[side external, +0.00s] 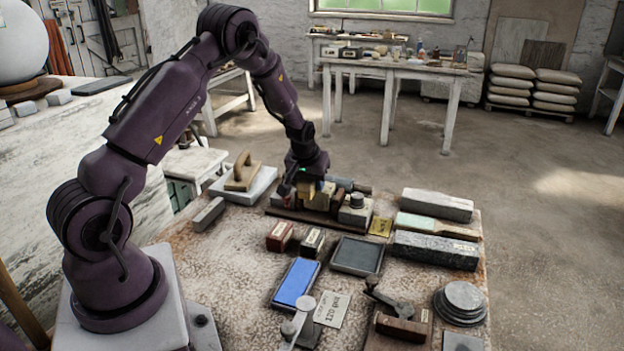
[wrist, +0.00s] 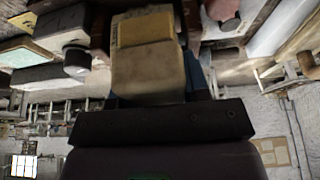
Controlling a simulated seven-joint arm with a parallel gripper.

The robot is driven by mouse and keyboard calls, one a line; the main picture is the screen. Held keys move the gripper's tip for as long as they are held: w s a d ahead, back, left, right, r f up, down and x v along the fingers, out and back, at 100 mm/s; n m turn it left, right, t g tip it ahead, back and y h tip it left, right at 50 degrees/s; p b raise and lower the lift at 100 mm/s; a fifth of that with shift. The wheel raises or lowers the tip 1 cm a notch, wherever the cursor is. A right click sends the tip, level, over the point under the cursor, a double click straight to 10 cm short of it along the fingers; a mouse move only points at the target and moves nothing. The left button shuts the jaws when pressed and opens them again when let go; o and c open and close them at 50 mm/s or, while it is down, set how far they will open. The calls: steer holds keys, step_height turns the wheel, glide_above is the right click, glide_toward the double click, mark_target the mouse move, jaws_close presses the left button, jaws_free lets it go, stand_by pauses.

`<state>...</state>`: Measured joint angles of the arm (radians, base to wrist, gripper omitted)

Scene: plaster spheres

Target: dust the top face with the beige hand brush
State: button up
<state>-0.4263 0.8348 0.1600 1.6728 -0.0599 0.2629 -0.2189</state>
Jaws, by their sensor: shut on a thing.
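My gripper (side external: 308,190) is low over the far middle of the work table, at a row of tools on a dark wooden board (side external: 315,220). It is shut on a blocky beige thing that looks like the beige hand brush (side external: 318,197). In the wrist view the beige hand brush (wrist: 148,62) fills the space in front of my gripper (wrist: 150,98), with a paler upper part and a small label. Its bristles cannot be made out, and I cannot tell if it touches the board. Which top face is meant is not clear; a large white plaster sphere (side external: 20,45) stands at the far left.
A grey cylinder-topped block (side external: 355,208) stands close right of my gripper. A wooden-handled float (side external: 243,175) lies on a pale slab at left. Grey stone bars (side external: 436,205), a blue-topped stone (side external: 296,283) and a dark plate (side external: 357,256) crowd the table. Bare table shows at front left.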

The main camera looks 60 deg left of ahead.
steer(key=shift+w+a+r, duration=0.7)
steer(key=shift+w+a, duration=0.1)
steer(key=shift+f, duration=0.75)
stand_by(0.5)
steer(key=shift+w+a, duration=0.75)
steer(key=shift+w, duration=0.05)
steer(key=shift+s+d, duration=0.1)
steer(key=shift+s+d, duration=1.5)
